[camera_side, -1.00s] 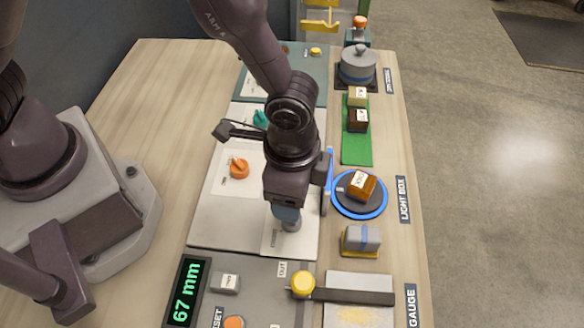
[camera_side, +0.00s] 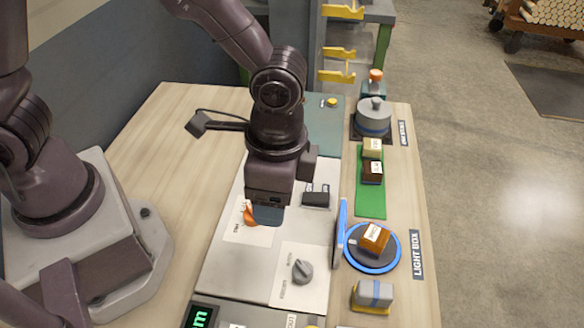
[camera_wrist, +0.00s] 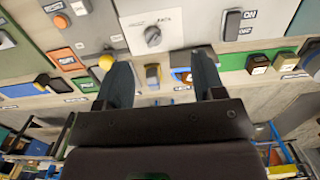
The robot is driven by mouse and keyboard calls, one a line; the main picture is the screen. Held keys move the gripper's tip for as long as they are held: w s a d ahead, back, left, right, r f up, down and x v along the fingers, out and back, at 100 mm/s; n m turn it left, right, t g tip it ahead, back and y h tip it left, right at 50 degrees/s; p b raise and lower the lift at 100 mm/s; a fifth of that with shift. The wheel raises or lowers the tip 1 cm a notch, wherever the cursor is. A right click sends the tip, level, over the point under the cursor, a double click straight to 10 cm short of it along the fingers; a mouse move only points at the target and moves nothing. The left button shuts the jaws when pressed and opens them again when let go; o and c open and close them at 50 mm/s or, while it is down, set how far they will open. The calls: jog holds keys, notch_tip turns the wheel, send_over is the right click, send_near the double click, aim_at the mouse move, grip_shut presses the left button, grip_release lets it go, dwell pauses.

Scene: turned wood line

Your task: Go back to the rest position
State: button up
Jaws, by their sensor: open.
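My gripper (camera_side: 268,212) hangs above the grey panel (camera_side: 235,270) in the side view, with nothing visible between its fingers. In the wrist view my gripper (camera_wrist: 160,75) shows two dark fingers spread apart. A grey rotary knob (camera_side: 302,271) stands on the panel below and to the right of my gripper; it also shows in the wrist view (camera_wrist: 153,35). An orange knob (camera_side: 249,213) is beside my gripper on the left and is partly hidden. A black rocker switch (camera_side: 316,197) is to its right.
A brown block (camera_side: 375,237) sits on a round blue-rimmed plate (camera_side: 383,264) behind an upright blue-edged panel (camera_side: 341,232). A green mat (camera_side: 371,203) holds two blocks. A grey lidded pot (camera_side: 373,117) stands at the back. The bare wood at left (camera_side: 165,140) is clear.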

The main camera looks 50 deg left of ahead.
jog(key=s+a+r+n+t, duration=0.3)
jog(key=a+r+n, duration=0.1)
jog(key=a+r, duration=0.4)
jog(key=s+a+r+n+t, duration=0.3)
jog(key=a+r+n, duration=0.1)
jog(key=a+r, duration=0.5)
jog(key=shift+a+r+n+h, duration=0.3)
jog(key=shift+a+n, duration=0.1)
jog(key=shift+a, duration=0.1)
